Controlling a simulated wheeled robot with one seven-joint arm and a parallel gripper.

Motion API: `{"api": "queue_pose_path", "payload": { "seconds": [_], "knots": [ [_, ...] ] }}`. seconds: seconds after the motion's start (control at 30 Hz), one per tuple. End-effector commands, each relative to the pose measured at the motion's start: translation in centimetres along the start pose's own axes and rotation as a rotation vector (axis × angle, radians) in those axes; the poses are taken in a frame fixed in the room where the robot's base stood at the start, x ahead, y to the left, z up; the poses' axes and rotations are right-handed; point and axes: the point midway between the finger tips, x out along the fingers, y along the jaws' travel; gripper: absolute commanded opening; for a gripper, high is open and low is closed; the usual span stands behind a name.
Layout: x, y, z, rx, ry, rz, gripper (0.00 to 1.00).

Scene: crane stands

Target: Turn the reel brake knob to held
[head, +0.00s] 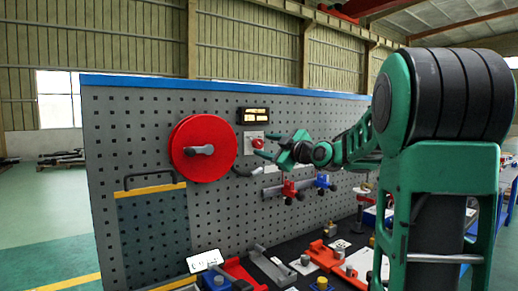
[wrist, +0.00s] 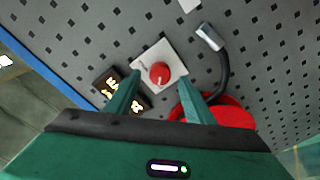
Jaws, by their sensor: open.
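The red brake knob (head: 258,143) sits on a small white plate on the pegboard, right of the large red reel (head: 190,165). In the wrist view the knob (wrist: 160,72) is seen nearly head-on, with its white plate (wrist: 172,53) around it. My gripper (head: 265,145) is open in front of the plate. In the wrist view its two fingers (wrist: 157,82) stand apart on either side of the knob, and gaps show between them and it. I cannot tell how deep the tips reach. The plate's markings are too small to read.
A dark display (head: 255,115) with two lit windows is above the knob. A grey-tipped black cable (wrist: 222,62) hangs close to the plate. Red and blue clamps (head: 290,190) are on a rail below right. The bench below holds several tools.

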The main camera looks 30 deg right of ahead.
Motion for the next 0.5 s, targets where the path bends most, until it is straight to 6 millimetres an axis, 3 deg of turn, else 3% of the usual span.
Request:
{"api": "queue_pose_path", "payload": {
  "seconds": [0.2,0.5],
  "knots": [
    [2.5,0.0,0.0,0.001,0.000,-0.001,0.48],
    [3.2,0.0,0.0,0.001,-0.001,0.000,0.48]
  ]
}}
